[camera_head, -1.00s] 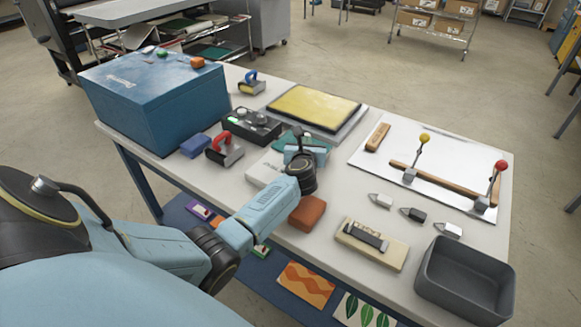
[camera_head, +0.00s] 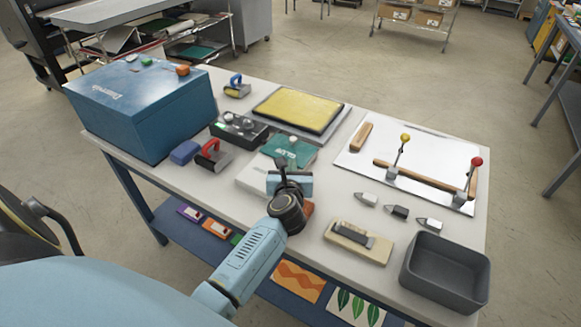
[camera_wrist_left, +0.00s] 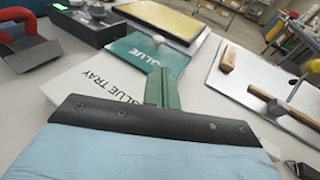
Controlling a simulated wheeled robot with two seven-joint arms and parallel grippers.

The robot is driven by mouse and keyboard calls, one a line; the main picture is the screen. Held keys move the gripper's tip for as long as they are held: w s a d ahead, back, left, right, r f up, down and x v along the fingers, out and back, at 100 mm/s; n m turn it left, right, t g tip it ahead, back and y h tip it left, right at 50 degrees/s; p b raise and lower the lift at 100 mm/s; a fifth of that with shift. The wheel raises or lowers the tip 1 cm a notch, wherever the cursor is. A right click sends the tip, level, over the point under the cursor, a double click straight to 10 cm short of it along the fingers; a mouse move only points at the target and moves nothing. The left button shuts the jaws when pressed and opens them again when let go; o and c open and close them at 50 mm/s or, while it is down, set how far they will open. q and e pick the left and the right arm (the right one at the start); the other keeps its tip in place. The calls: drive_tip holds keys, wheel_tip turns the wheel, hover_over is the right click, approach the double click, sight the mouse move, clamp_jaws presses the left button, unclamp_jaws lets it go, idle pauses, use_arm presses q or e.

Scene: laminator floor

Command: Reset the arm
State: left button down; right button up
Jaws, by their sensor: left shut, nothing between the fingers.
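My left arm comes in from the lower left in the head view. My left gripper (camera_head: 283,166) is over the front-middle of the table, near the white box lettered GLUE TRAY (camera_head: 252,180) and the green GLUE piece (camera_head: 292,147). Its green fingers show in the left wrist view (camera_wrist_left: 162,88), together and with nothing between them. The green GLUE piece (camera_wrist_left: 143,54) and the white box (camera_wrist_left: 85,88) lie beyond it there. I cannot tell how high the gripper is above the box. My right gripper is in neither view.
A blue box (camera_head: 145,108) stands at the table's left end. A grey bin (camera_head: 445,275) is at the right front. A yellow pad (camera_head: 298,107) and a white board with levers (camera_head: 415,165) lie behind. A block with a dark strap (camera_head: 357,243) and small clamps (camera_head: 397,212) sit nearby.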

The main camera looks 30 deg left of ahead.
use_arm(q)
drive_tip(key=shift+v, duration=0.9)
